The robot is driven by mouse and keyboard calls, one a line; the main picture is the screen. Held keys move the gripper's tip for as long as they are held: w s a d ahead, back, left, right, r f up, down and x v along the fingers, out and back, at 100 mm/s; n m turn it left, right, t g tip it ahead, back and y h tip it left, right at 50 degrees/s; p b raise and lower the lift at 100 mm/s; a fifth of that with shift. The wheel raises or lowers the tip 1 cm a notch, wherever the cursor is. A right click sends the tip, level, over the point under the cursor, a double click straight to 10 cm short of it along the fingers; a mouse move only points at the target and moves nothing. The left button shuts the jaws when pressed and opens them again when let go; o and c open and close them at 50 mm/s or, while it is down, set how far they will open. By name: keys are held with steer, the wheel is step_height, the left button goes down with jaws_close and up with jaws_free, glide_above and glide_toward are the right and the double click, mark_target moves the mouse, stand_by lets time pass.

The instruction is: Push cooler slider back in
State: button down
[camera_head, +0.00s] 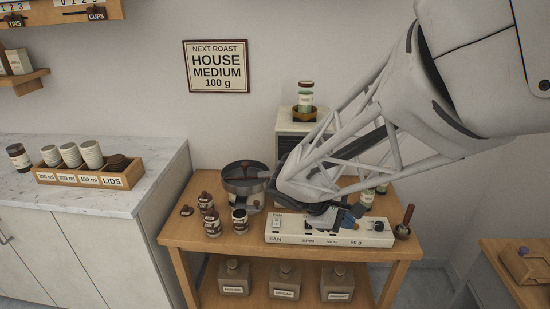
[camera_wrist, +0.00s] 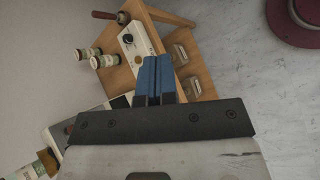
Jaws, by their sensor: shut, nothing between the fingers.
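The cooler (camera_head: 246,180) is a round dark metal pan with a reddish-brown arm inside, at the back left of the wooden cart. My gripper (camera_head: 352,214) has blue fingers and hangs over the panel's right half, to the right of the cooler. In the wrist view the fingers (camera_wrist: 155,75) are together and empty. My arm hides the middle of the cart.
Dark-lidded jars (camera_head: 211,222) stand left of the panel. A roaster (camera_head: 295,130) with a jar on top is behind. Canisters (camera_head: 285,282) sit on the lower shelf. The cart's front left corner is bare.

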mark_target(255, 205)
steer(key=w+a+f+n+t+h, duration=0.1)
steer(key=w+a+f+n+t, duration=0.4)
steer(key=a, duration=0.3)
steer(key=w+a+f+n+t+h, duration=0.2)
steer(key=w+a+f+n, duration=0.3)
steer(key=a, duration=0.4)
steer(key=w+a+f+n+t+y, duration=0.1)
steer(key=a+f+n+t+y, duration=0.1)
steer(key=a, duration=0.6)
steer(key=w+a+f+n+t+y, duration=0.1)
steer(key=a+f+n+t+y, duration=0.1)
steer(key=a+f+n+t, duration=0.2)
steer(key=shift+w+a+f+n+t, duration=0.3)
steer(key=shift+a+f+n, duration=1.05)
steer(key=shift+a, duration=0.85)
steer(key=shift+f, duration=0.1)
steer(key=shift+x, duration=7)
steer(key=shift+f, duration=0.1)
steer(key=shift+w, duration=2.55)
